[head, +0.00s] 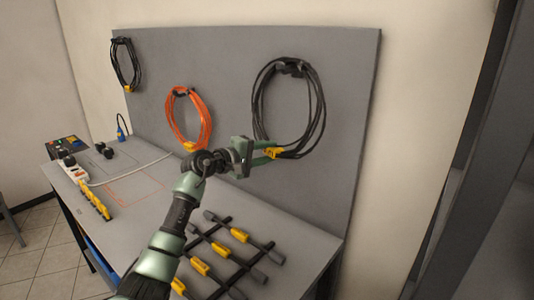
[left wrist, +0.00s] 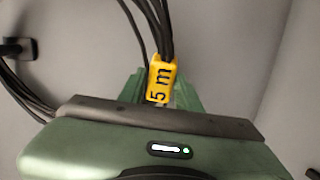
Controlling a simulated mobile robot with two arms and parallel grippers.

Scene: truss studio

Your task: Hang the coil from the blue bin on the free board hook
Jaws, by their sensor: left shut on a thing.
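A black cable coil (head: 322,105) with a yellow tag (head: 273,153) is against the grey board at the right. Its top is at a dark board hook (head: 291,67) and appears to loop over it; whether it bears on the hook is unclear. My left gripper (head: 272,152) is shut on the coil's lower part at the tag. In the left wrist view the tag (left wrist: 161,79) reads "5 m" between the green fingers, and a hook (left wrist: 18,48) shows at left with cable beside it. A blue bin (head: 98,258) shows partly below the table. My right gripper is out of view.
An orange coil (head: 206,125) and another black coil (head: 136,65) hang further left on the board (head: 230,60). The table (head: 150,215) holds a dark rack with yellow labels (head: 240,235), a power strip (head: 75,170) and small items. Its middle is largely clear.

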